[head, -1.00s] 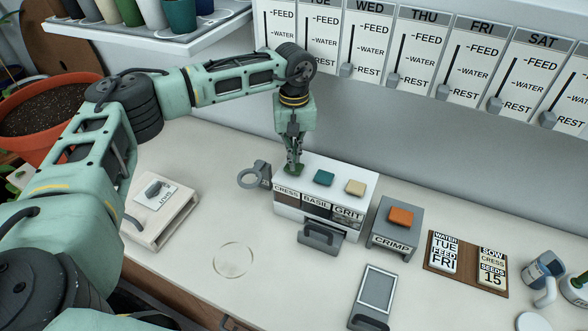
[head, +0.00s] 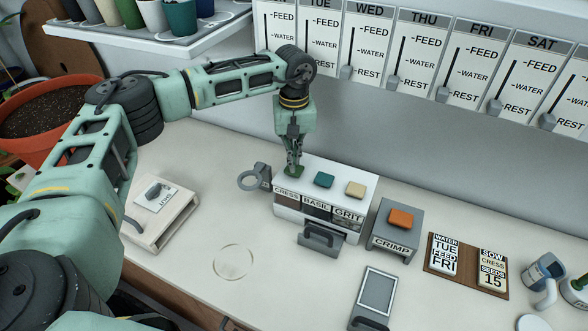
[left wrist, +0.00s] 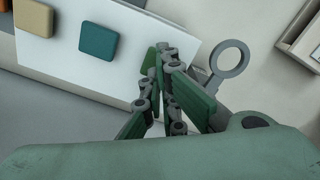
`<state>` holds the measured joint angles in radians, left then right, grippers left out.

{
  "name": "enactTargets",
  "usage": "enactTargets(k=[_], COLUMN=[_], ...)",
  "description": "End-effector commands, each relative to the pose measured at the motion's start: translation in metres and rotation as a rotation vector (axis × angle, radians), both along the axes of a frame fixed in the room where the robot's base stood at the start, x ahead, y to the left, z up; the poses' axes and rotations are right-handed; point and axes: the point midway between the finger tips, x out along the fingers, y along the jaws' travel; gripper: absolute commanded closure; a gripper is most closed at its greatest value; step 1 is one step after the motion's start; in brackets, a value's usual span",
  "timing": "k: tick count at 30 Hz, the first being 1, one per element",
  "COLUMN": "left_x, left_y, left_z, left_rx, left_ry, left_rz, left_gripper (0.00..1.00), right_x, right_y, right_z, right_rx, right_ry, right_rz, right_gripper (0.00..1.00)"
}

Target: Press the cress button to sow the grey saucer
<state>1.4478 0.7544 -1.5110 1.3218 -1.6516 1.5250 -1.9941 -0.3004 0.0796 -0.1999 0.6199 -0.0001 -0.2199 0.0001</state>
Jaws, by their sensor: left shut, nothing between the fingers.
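The white dispenser (head: 285,208) stands on the counter, its front labelled CRESS, BASIL and GRIT. The green cress button (head: 294,171) is on its top at the left end. My left gripper (head: 293,166) is shut and empty, pointing down with its fingertips at the cress button and partly covering it. In the left wrist view the cress button (left wrist: 149,61) shows beside the fingers; I cannot tell how far it is pressed. A grey piece with a handle (head: 318,237) juts from the dispenser's front foot; I cannot tell whether it is the grey saucer. My right gripper is out of view.
Teal (head: 324,179) and beige (head: 356,188) buttons sit beside the cress button. A grey ring (head: 253,179) is left of the dispenser. A CRIMP box (head: 397,233) and a brown board (head: 466,263) with cards stand right. Bare counter lies around a clear disc (head: 233,261).

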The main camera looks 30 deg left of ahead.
Motion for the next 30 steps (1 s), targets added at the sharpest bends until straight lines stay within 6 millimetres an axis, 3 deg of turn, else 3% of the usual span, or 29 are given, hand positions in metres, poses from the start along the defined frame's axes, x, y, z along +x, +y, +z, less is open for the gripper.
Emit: enactTargets(k=[30], left_x=[0.000], left_y=[0.000], left_z=[-0.012], left_rx=[0.000], left_ry=[0.000], left_rz=[0.000], left_gripper=[1.00], right_x=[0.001], right_y=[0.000], right_z=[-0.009], right_rx=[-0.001], right_ry=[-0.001], right_rz=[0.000], right_gripper=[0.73])
